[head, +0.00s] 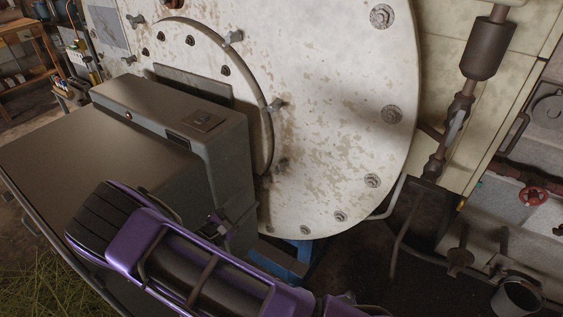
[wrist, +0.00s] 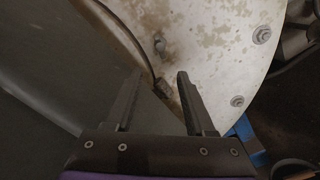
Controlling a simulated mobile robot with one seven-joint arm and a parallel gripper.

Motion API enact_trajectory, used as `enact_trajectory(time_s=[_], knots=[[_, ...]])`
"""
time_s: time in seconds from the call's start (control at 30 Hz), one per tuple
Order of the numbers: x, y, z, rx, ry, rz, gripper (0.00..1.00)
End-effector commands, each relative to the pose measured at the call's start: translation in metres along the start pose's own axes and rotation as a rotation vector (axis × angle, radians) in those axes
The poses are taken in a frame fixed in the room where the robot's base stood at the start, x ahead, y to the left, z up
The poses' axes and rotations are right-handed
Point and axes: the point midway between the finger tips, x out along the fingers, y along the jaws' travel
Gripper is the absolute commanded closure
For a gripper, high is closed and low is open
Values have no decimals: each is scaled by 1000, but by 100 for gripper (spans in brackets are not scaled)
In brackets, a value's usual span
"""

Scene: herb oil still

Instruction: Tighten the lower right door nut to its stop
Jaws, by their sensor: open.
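The round door (head: 262,85) is set in the pale, stained end face of the still, with wing nuts around its rim. The lower right door nut (head: 281,167) sits low on the rim's right side. In the wrist view, it appears to be the dark nut (wrist: 163,91) showing between my fingers. My gripper (wrist: 159,74) is open, with one finger on each side of that nut in the picture. I cannot tell whether a finger touches it. Another wing nut (head: 278,105) is above, also in the wrist view (wrist: 159,44).
Large bolts (head: 392,114) line the still face's outer edge. A blue support (head: 283,262) is below it. A vertical pipe (head: 461,105) and a red valve wheel (head: 533,195) stand at the right. A wooden bench (head: 25,45) is at the far left.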

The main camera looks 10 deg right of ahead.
Motion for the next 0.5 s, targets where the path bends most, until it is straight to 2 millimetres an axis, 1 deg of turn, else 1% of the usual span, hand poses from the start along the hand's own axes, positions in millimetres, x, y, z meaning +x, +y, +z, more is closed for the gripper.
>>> enact_trajectory(time_s=[0.17, 0.5], knots=[[23, -1, 1, -1, -4, -2, 45], [97, -1, 2, 0, -5, -2, 45]])
